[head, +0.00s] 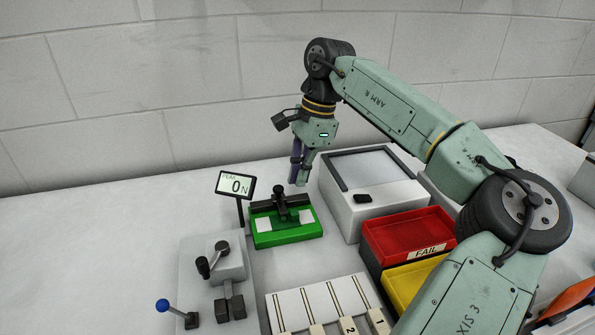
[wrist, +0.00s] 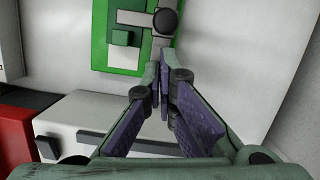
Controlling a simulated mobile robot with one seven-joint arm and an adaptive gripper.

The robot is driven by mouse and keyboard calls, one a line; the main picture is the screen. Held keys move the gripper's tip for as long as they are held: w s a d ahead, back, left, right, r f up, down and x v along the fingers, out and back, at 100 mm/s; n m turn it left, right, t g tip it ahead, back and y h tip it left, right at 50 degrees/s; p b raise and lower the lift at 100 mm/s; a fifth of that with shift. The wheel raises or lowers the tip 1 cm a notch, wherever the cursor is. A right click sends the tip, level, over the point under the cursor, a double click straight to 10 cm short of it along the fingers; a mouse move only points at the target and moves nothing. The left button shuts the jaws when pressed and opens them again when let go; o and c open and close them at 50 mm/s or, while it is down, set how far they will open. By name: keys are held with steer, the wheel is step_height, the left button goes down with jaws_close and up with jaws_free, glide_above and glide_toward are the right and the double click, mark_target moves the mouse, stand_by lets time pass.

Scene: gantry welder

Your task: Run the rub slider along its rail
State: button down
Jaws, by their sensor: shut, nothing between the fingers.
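The rub slider (head: 279,193) is a dark block with a round black knob, on a dark rail (head: 262,206) along the back of a green base (head: 285,238). White patches lie on the base in front of the rail. My gripper (head: 299,182) is shut and empty, pointing down, just right of the knob in the head view. In the wrist view the closed fingertips (wrist: 161,72) lie just below the knob (wrist: 166,20) and the green base (wrist: 105,45). No contact with the knob shows. The wrist view cuts off part of the rail.
A display (head: 235,186) reading PEAK 0 N stands on a post behind the base's left end. A white box (head: 365,195) is close on the right, beside a red FAIL bin (head: 410,232) and a yellow bin (head: 408,283). A lever fixture (head: 215,262) stands front left.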

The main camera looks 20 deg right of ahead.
mark_target(275, 187)
steer(key=shift+a+f, duration=0.15)
steer(key=shift+a, duration=0.25)
steer(key=a, duration=0.4)
steer(key=shift+a+b, duration=0.2)
steer(key=shift+b, duration=0.15)
steer(key=shift+a, duration=0.35)
